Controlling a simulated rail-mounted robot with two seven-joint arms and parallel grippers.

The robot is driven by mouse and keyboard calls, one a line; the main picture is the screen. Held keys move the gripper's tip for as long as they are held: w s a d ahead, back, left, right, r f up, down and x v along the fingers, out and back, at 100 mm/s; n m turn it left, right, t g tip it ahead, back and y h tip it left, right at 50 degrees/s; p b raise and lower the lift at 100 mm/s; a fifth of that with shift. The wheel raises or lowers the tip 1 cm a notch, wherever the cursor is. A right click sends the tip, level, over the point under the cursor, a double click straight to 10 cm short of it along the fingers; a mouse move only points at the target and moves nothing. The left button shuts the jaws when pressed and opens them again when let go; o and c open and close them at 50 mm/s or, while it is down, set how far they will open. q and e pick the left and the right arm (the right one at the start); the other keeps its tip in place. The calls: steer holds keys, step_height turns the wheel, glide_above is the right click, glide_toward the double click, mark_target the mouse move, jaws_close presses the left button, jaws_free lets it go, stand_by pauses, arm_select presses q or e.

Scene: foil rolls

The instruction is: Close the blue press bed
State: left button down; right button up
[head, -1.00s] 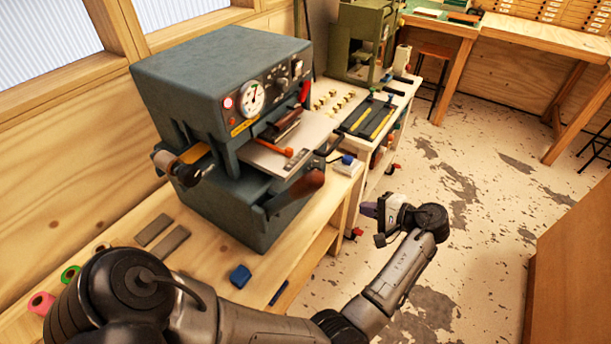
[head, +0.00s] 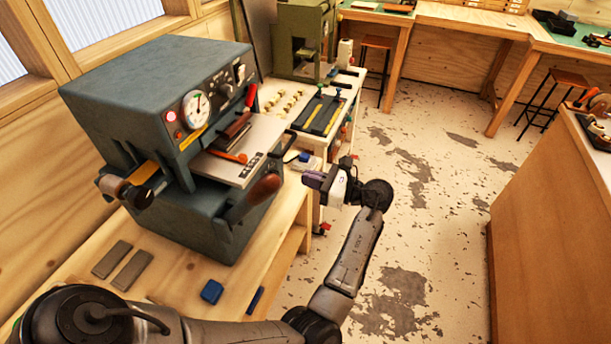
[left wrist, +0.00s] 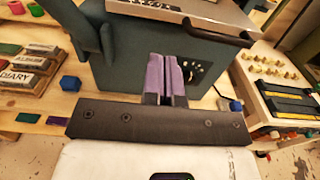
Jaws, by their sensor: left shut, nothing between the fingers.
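The blue press (head: 150,100) is a large blue-grey machine on the wooden bench. Its bed (head: 262,138) is a light metal plate sticking out of the front opening, with type pieces and an orange-handled tool on it. A black bar handle (head: 288,143) is at the bed's outer edge. My left gripper (head: 308,177) is shut and empty, in front of the press, a little to the right of the bed handle and apart from it. In the left wrist view the purple fingers (left wrist: 164,78) are together, with the bed handle (left wrist: 220,35) beyond them. My right gripper is out of view.
A wooden-handled lever (head: 263,188) projects at the press's front. A blue block (head: 211,292) and grey bars lie on the bench. A white table (head: 350,92) with a black tray (head: 322,113) stands beyond. Open floor (head: 420,170) lies to the right.

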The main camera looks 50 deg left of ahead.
mark_target(260, 164)
arm_select(q)
steer(key=x, duration=1.1)
steer(key=shift+s+a+b, duration=0.15)
steer(key=shift+a+b, duration=0.1)
steer(key=shift+b, duration=0.15)
steer(key=shift+s+a+r+p, duration=0.15)
steer(key=shift+s+a+p, duration=0.1)
steer(key=shift+a+p, duration=0.35)
steer(key=p+x, duration=0.2)
steer(key=x, duration=0.1)
steer(key=shift+s+a, duration=0.15)
steer(key=shift+s, duration=0.05)
steer(key=shift+s+a, duration=0.1)
